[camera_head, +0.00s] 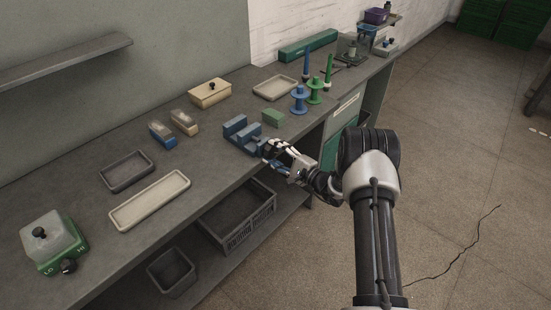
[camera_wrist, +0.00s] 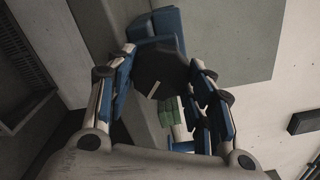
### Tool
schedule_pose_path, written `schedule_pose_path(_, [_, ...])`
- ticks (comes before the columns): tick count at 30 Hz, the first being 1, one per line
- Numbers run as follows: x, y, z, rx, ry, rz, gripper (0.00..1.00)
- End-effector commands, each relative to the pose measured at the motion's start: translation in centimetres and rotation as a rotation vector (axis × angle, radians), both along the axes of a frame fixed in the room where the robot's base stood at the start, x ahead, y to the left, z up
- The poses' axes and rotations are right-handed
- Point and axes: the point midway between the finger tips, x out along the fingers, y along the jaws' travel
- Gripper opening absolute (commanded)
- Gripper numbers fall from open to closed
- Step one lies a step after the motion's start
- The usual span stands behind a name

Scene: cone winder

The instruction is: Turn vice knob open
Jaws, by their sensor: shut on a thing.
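The blue vice (camera_head: 237,131) stands near the front edge of the workbench, with its jaws apart in the head view. My gripper (camera_head: 272,150) is at the vice's front end and hides most of the knob there. In the wrist view the dark, many-sided knob (camera_wrist: 160,68) sits between the fingers of my gripper (camera_wrist: 163,62). It bears a short pale mark. The fingers, with blue pads, are shut on the knob from both sides. Part of the blue vice (camera_wrist: 168,22) shows behind the knob.
A green block (camera_head: 272,117) lies just right of the vice. Blue and green spools (camera_head: 299,102) stand farther right. Empty trays (camera_head: 150,200) and a green scale-like box (camera_head: 52,245) are to the left. A dark crate (camera_head: 238,225) is on the shelf below my gripper.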

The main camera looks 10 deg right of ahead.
Motion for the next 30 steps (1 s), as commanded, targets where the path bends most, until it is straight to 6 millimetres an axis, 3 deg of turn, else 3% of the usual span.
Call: schedule_pose_path(30, [0.00, 0.01, 0.29, -0.781, -0.568, 0.000, 0.24])
